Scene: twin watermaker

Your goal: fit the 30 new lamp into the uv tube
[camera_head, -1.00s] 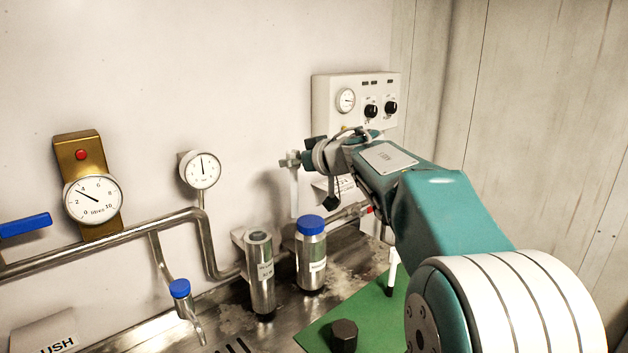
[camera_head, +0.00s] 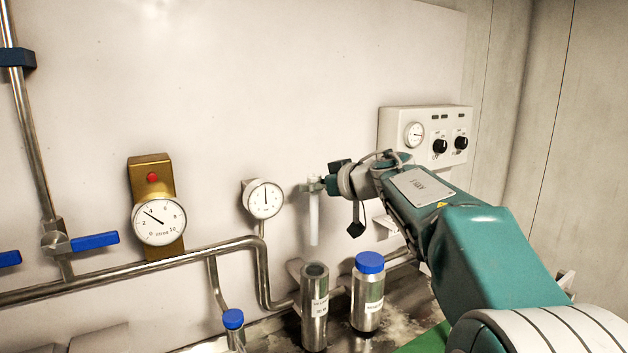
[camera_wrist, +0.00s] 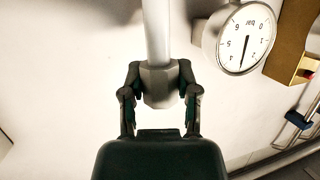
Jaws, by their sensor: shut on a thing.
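My gripper (camera_head: 314,185) is shut on the grey hexagonal end cap (camera_wrist: 158,86) of a white lamp (camera_head: 314,218). The lamp hangs upright below the jaws, and its white rod also shows in the wrist view (camera_wrist: 157,30). The open-topped steel tube (camera_head: 315,318), which looks like the uv tube, stands upright on the bench below. In the head view the lamp's lower end appears over the tube's mouth, with a gap between them. I cannot tell whether they line up in depth. The tube's label is too small to read.
A steel canister with a blue cap (camera_head: 368,296) stands just right of the tube. A round gauge (camera_head: 263,199) and steel pipe (camera_head: 150,262) are on the left. A control box (camera_head: 425,138) is on the wall behind my arm. A green mat (camera_head: 425,341) shows at the bottom.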

